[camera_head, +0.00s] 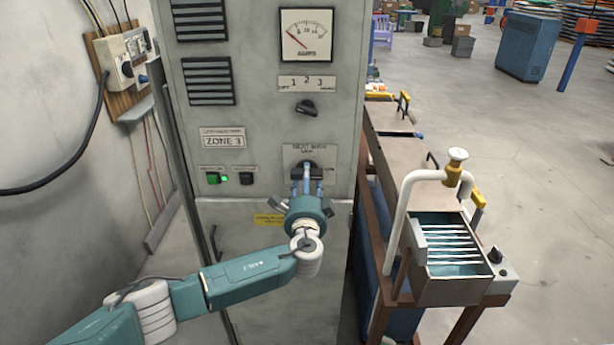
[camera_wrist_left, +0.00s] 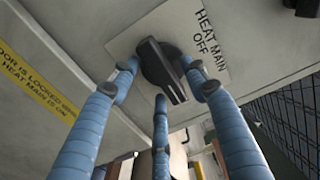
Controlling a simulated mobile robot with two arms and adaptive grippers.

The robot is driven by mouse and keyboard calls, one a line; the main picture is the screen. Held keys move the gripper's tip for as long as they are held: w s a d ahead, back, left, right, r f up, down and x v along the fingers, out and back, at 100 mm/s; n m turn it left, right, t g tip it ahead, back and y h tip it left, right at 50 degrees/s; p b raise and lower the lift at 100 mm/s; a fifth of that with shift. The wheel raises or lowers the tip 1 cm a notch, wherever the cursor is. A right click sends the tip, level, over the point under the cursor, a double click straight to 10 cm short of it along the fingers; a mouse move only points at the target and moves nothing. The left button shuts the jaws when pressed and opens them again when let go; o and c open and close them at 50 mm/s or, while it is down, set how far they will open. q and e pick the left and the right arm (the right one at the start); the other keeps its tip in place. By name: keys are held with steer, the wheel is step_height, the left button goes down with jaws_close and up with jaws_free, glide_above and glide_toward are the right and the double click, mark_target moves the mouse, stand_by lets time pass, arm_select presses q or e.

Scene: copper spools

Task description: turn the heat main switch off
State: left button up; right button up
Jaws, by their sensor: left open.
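The heat main switch is a black rotary knob (camera_wrist_left: 163,72) on a pale label plate (camera_wrist_left: 196,38) reading "HEAT MAIN" and "OFF". My left gripper (camera_head: 307,178) reaches up in front of the knob. In the left wrist view its blue fingers (camera_wrist_left: 165,100) are spread around the knob, with a finger on either side and one below. I cannot tell whether any finger touches it. My right gripper is not in view.
Above are a smaller selector knob (camera_head: 306,108) and an amps meter (camera_head: 306,35). A sink-like basin (camera_head: 450,260) stands right of the cabinet.

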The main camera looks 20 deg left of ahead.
arm_select(q)
steer(key=shift+w+a, duration=0.15)
steer(key=shift+w, duration=0.3)
steer(key=c, duration=1.2)
jaws_close()
